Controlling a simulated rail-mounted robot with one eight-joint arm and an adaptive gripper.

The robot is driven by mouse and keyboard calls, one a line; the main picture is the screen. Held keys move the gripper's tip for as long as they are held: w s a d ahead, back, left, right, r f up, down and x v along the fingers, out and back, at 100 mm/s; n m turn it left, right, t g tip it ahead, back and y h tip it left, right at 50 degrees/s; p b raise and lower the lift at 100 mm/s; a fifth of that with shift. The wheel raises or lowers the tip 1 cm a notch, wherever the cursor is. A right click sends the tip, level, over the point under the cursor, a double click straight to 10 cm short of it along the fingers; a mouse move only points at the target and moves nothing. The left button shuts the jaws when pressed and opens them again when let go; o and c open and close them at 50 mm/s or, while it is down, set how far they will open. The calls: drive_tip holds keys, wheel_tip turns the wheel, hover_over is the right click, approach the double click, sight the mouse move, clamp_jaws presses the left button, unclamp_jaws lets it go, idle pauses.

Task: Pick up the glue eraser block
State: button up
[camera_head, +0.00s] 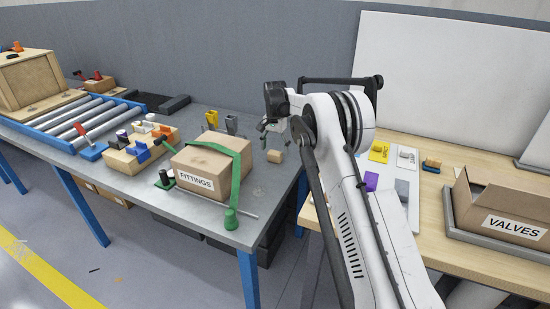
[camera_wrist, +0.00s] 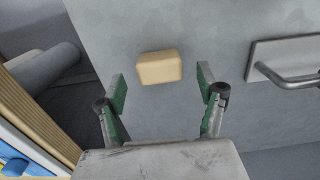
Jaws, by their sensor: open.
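The glue eraser block, a small tan block with rounded edges (camera_head: 275,156), lies on the grey metal table to the right of the FITTINGS box. In the wrist view the block (camera_wrist: 160,67) lies on the grey surface, just beyond the fingertips and roughly centred between them. My gripper (camera_wrist: 162,84) is open with its two green-padded fingers apart and nothing between them. In the head view my gripper (camera_head: 268,132) hangs over the table, just behind and above the block.
The FITTINGS box (camera_head: 205,168) with a green strap stands left of the block. Grey and yellow pieces (camera_head: 231,123) stand behind it. A metal handle on a plate (camera_wrist: 290,72) is at the right in the wrist view. The VALVES box (camera_head: 505,205) is on the wooden table.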

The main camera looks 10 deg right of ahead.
sight(275, 152)
wheel_tip(275, 152, down, 3)
drive_tip(key=shift+r, duration=0.15)
drive_tip(key=c, duration=1.4)
drive_tip(key=shift+o, duration=0.2)
wheel_tip(275, 152, up, 10)
drive_tip(key=shift+r, duration=0.1)
